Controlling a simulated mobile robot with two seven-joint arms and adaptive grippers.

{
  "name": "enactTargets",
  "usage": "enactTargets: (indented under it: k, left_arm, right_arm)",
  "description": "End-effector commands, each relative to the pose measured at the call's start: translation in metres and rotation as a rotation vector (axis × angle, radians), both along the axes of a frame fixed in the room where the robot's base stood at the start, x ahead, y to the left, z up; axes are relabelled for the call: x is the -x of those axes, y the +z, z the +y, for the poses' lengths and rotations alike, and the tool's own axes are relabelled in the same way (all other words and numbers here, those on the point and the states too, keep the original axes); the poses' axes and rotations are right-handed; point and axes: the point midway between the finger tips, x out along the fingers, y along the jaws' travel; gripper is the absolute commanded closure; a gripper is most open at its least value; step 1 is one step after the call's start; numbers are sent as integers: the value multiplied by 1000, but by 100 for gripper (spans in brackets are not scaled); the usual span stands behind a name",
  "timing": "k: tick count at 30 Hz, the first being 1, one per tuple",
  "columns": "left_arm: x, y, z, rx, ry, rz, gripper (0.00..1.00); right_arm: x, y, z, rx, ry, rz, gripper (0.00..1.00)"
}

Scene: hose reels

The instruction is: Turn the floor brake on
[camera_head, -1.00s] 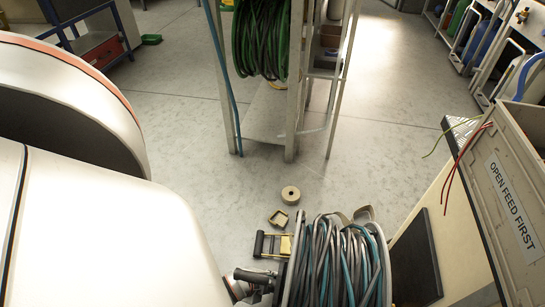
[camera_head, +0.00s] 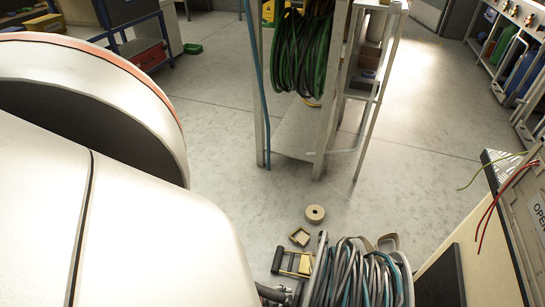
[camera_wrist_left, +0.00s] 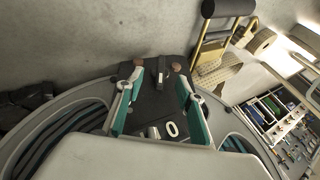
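A yellow frame with a black bar (camera_head: 293,262) lies on the floor beside the hose reel (camera_head: 358,275); it looks like a floor pedal. My right gripper is not in view.
A rack with green hose (camera_head: 302,45) stands behind. A labelled bin (camera_head: 537,200) and bench are at right.

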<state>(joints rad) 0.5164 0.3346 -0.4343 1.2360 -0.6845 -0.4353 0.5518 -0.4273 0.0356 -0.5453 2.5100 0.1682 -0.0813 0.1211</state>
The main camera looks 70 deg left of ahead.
Motion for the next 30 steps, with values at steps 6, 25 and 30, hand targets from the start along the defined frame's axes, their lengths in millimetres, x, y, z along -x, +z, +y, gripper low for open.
enactTargets:
  k: [6,25,30]
  left_arm:
    - [22,29,-4,2,-1,1,63]
    - [46,68,-9,2,-1,-2,63]
    - [46,68,-9,2,-2,-3,60]
  right_arm:
    - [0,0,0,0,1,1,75]
    - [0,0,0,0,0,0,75]
    - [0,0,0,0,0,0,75]
